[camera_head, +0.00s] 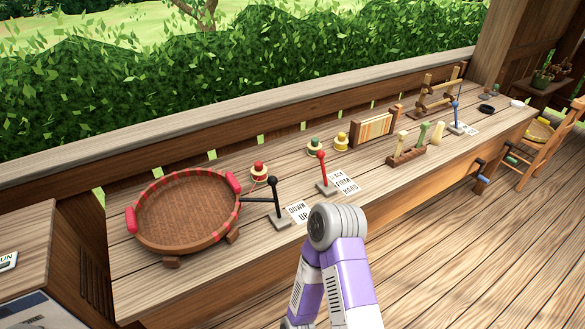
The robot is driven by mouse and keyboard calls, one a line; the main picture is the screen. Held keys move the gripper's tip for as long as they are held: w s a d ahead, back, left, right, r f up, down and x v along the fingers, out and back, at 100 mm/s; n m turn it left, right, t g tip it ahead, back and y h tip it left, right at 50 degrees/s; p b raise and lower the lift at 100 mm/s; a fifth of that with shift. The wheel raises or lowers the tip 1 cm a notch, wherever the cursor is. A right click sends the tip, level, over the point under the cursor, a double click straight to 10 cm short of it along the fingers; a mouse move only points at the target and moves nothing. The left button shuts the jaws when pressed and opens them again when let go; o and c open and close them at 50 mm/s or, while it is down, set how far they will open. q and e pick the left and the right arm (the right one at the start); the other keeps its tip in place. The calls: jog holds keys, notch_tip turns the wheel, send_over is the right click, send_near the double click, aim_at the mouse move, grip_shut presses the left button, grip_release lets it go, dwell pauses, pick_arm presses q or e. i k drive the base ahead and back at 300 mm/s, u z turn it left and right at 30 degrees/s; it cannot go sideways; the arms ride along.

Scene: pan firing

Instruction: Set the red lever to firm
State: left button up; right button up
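The red lever (323,170) stands on a small grey base on the long wooden counter, with a round red knob on top. It is close to upright, its knob leaning slightly left of its base. A white card (345,182) lies right beside it with several lines of small print; the middle line seems to read FIRM. I cannot tell which setting the lever is at. A purple and white arm link of mine with a grey joint rises at the bottom centre, in front of the counter. No gripper fingers show.
A black lever (276,200) with a DOWN/UP card (299,212) stands left of the red one, next to a round brown pan (143,236) with red handles. A blue lever (456,117), wooden racks and small bells stand along the counter.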

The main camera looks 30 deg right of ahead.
aim_at(320, 155)
jog(key=u, duration=0.05)
jog(key=k, duration=1.15)
jog(key=z, duration=0.95)
jog(key=i, duration=1.75)
jog(key=u, duration=0.65)
